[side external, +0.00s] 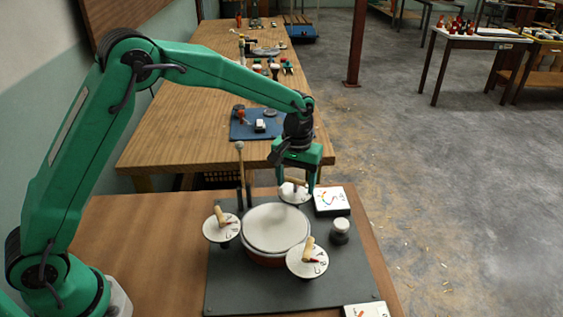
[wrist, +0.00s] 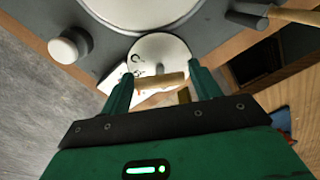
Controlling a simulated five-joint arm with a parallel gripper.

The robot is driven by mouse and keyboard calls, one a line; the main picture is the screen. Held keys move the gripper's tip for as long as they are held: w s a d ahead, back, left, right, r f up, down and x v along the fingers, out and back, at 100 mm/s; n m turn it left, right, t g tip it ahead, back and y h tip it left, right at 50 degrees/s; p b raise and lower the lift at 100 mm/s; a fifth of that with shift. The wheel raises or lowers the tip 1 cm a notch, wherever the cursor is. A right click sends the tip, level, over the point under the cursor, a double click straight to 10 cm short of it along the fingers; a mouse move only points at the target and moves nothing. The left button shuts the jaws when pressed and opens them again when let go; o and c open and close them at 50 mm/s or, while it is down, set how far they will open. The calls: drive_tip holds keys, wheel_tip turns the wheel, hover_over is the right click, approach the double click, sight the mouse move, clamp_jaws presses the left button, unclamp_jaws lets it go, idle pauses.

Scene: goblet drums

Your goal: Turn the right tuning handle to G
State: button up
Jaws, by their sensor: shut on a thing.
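The drum, with a white round head (side external: 277,228), stands on a dark grey board (side external: 236,285). Three white lettered dials with wooden handles surround it: a left dial (side external: 212,233), a front-right dial (side external: 313,268) and a back dial (side external: 290,199). My gripper (side external: 295,188) is down at the back dial, fingers on either side of its handle. In the wrist view the gripper (wrist: 162,78) is shut on the wooden handle (wrist: 160,82), which lies crosswise between the fingers. A letter C shows on that dial (wrist: 158,50); other marks are partly covered, and the pointer's exact letter is unclear.
A white-topped knob (side external: 340,226) stands right of the drum. A white card block (side external: 332,199) lies beside the back dial, another (side external: 366,310) at the front edge. An upright round-headed stick (side external: 239,160) stands behind the drum. A blue mat (side external: 253,131) lies on the far table.

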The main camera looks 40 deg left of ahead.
drive_tip(key=o, duration=1)
drive_tip(key=shift+c, duration=0.2)
drive_tip(key=shift+r, duration=3.9)
